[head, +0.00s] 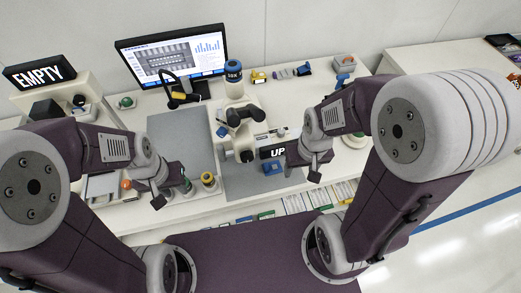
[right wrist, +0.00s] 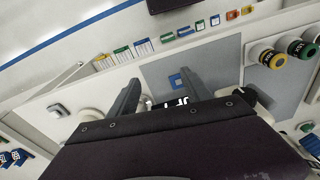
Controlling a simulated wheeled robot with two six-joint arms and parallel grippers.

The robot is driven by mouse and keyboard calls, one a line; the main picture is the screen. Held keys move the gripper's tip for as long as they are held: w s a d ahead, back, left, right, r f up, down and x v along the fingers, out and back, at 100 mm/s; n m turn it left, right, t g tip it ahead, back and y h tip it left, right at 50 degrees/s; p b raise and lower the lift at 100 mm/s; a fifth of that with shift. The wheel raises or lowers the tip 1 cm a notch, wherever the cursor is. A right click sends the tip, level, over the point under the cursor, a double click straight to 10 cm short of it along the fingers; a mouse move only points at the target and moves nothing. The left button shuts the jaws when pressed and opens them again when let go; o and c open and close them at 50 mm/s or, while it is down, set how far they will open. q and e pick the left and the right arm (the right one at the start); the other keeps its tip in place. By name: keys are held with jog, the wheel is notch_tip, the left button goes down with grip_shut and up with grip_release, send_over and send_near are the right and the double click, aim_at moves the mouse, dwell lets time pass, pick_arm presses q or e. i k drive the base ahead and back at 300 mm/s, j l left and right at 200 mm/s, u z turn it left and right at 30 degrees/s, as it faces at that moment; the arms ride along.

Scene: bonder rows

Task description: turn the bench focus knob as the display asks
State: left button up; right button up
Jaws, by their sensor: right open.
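A small black display reading "UP" (head: 278,152) stands on the bench beside the white and black microscope (head: 238,128). In the right wrist view the same lettering (right wrist: 178,102) shows partly hidden behind my gripper body. My right gripper (head: 305,168) is open and empty, just right of the display. Its two fingers (right wrist: 159,91) stand apart in the right wrist view. My left gripper (head: 173,194) looks open and empty, over the bench's front left.
A monitor (head: 172,55) stands behind, and an "EMPTY" sign (head: 40,71) at left. A blue square item (head: 271,167) lies on the grey mat (head: 240,182).

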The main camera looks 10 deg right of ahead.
aim_at(246, 155)
jog(key=k+l+z, duration=0.35)
jog(key=j+z, duration=0.3)
jog(key=k+j+z, duration=0.15)
jog(key=j+z, duration=0.2)
